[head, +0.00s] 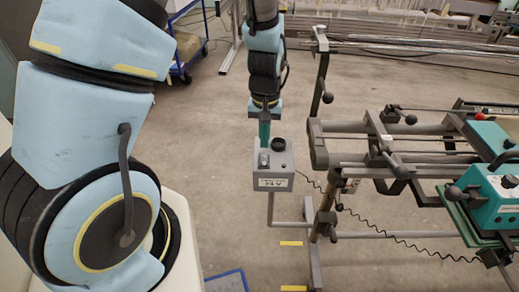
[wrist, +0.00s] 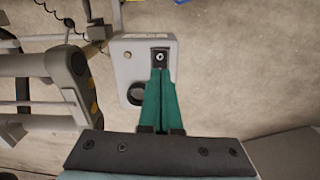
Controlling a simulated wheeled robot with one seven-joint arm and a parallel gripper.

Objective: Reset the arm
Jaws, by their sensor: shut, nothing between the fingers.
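My gripper (head: 264,146) points down from the end of my arm, just above a grey control box (head: 286,176). Its green fingers are shut with nothing between them, and they also show in the wrist view (wrist: 160,76). The box, seen too in the wrist view (wrist: 128,62), has a small switch (head: 264,159) on a dark plate and a black round knob (head: 279,144). In the wrist view the fingertips end right by the switch (wrist: 159,57); I cannot tell whether they touch it. The knob (wrist: 136,93) is left of the fingers there.
The box stands on a grey post beside a metal frame (head: 318,155) with rails and levers. A coiled black cable (head: 400,247) runs from the box to a teal machine unit (head: 495,195) at the right. A blue cart (head: 185,45) stands behind. Open floor lies left of the box.

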